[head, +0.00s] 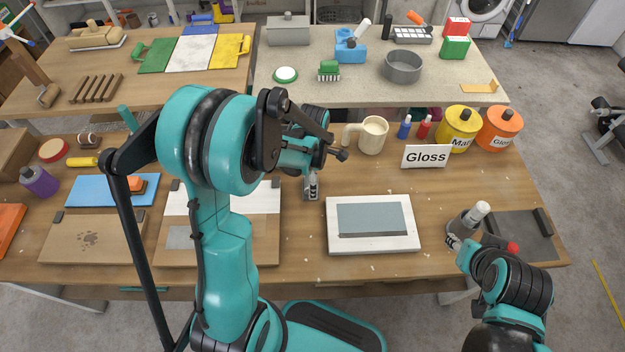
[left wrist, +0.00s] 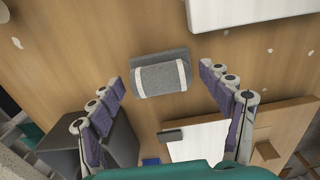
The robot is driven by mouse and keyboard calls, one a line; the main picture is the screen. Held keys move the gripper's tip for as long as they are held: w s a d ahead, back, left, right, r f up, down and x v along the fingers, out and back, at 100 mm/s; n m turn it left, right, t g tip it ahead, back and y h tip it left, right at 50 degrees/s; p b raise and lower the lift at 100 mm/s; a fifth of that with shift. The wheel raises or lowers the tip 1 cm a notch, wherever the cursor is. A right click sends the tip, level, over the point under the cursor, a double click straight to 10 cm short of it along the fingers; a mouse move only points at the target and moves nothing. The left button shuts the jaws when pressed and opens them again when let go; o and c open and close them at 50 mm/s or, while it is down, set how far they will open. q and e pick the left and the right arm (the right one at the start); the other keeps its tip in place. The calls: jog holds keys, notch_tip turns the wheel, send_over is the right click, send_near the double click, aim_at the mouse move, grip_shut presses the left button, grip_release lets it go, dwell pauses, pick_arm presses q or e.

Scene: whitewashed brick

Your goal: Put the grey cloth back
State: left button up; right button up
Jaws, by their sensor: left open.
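A grey piece with two pale bands (left wrist: 160,78), which looks like the folded grey cloth, lies on the wooden table between the spread fingers of my left gripper in the left wrist view. My left gripper (head: 312,178) is open and empty, pointing down above it. In the head view the cloth is mostly hidden by the gripper, with only a grey edge (head: 311,197) showing. A flat grey sheet (head: 373,218) lies on a white board (head: 412,241) to the right.
A beige mug (head: 372,136), a Gloss sign (head: 426,156) and paint tins (head: 460,128) stand behind. A white sheet on a brown board (head: 265,238) lies left. A dark mat (head: 530,228) lies right. Bare table separates the left gripper from the white board.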

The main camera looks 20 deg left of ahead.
pick_arm(q)
notch_tip(320, 180, up, 10)
jog(key=p, duration=0.3)
jog(key=s+d+r+m+t, duration=0.4)
jog(key=s+r+m+t, duration=0.3)
jog(key=m, duration=1.6)
jog(key=s+r, duration=0.3)
jog(key=s, duration=0.1)
jog(key=shift+s+d, duration=0.15)
jog(key=shift+s, duration=0.25)
jog(key=shift+f+b, duration=0.35)
jog(key=shift+f, duration=0.25)
